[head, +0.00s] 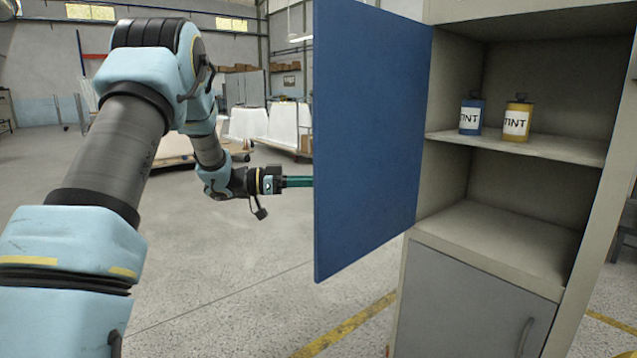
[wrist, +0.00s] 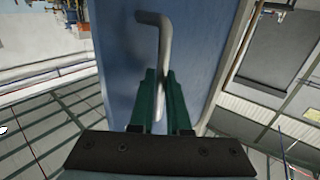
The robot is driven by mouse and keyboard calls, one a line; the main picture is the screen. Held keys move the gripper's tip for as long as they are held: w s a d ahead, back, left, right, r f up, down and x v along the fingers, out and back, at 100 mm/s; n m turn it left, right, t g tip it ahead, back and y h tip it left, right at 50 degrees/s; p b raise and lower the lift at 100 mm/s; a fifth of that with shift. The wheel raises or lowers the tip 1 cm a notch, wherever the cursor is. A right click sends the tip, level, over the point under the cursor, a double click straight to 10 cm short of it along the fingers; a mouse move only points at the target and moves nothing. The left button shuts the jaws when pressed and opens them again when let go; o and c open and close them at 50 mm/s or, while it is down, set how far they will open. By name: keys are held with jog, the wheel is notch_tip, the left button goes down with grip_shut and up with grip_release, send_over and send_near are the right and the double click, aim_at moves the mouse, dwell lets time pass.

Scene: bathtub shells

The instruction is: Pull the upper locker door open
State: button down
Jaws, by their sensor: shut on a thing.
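The blue upper locker door (head: 365,140) stands swung wide open on the left side of the locker (head: 500,220), hinged at the cabinet's left edge. In the wrist view the blue door face (wrist: 205,60) carries a grey bent handle (wrist: 158,50). My gripper (wrist: 158,95) is shut on the lower part of the handle, its green fingers on either side of it. In the head view my gripper (head: 298,182) reaches the door's outer face from the left. The fingertips and handle are hidden behind the door there.
Inside the open upper compartment, a blue tin (head: 471,117) and a yellow tin (head: 516,120) stand on the shelf (head: 560,148). The grey lower door (head: 475,300) is closed. Open concrete floor (head: 240,270) lies left of the locker.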

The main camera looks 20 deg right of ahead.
jog(key=c, duration=1.2)
grip_release()
jog(key=shift+d, duration=0.1)
jog(key=shift+o, duration=0.2)
jog(key=b+v, duration=0.3)
jog(key=v, duration=0.7)
jog(key=shift+a, duration=0.4)
jog(key=shift+w+r, duration=0.1)
jog(key=shift+w, duration=0.05)
